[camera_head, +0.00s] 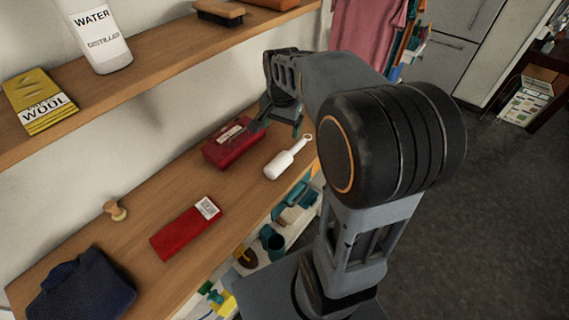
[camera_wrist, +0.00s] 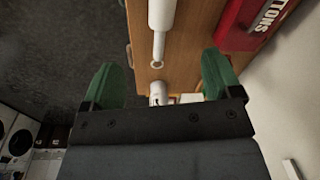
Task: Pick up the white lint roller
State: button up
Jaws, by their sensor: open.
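The white lint roller (camera_head: 279,165) lies on the lower wooden shelf, its thin handle and end ring pointing up and right in the head view. In the wrist view the lint roller (camera_wrist: 161,18) enters from the top edge, partly cut off, with its ring toward the gap between the fingers. My gripper (camera_head: 279,126) is open and empty, close to the handle end and beside the red box. Its two green fingers also show in the wrist view, where my gripper (camera_wrist: 162,82) stands apart from the roller.
A red box (camera_head: 231,150) lies just left of the lint roller. The upper shelf (camera_head: 150,55) overhangs at left.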

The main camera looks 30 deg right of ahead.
aim_at(285, 154)
jog(key=w+d+f+m, duration=0.1)
jog(key=f, duration=0.3)
jog(key=w+d+f+m, duration=0.1)
jog(key=f, duration=0.3)
jog(key=w+d+f+m+g, duration=0.1)
jog(key=f, duration=0.3)
jog(key=shift+w+f, duration=0.1)
jog(key=shift+w+f+p, duration=0.2)
jog(key=shift+f+p, duration=0.1)
jog(key=shift+f, duration=2.7)
jog(key=c, duration=1.1)
jog(key=shift+r, duration=0.15)
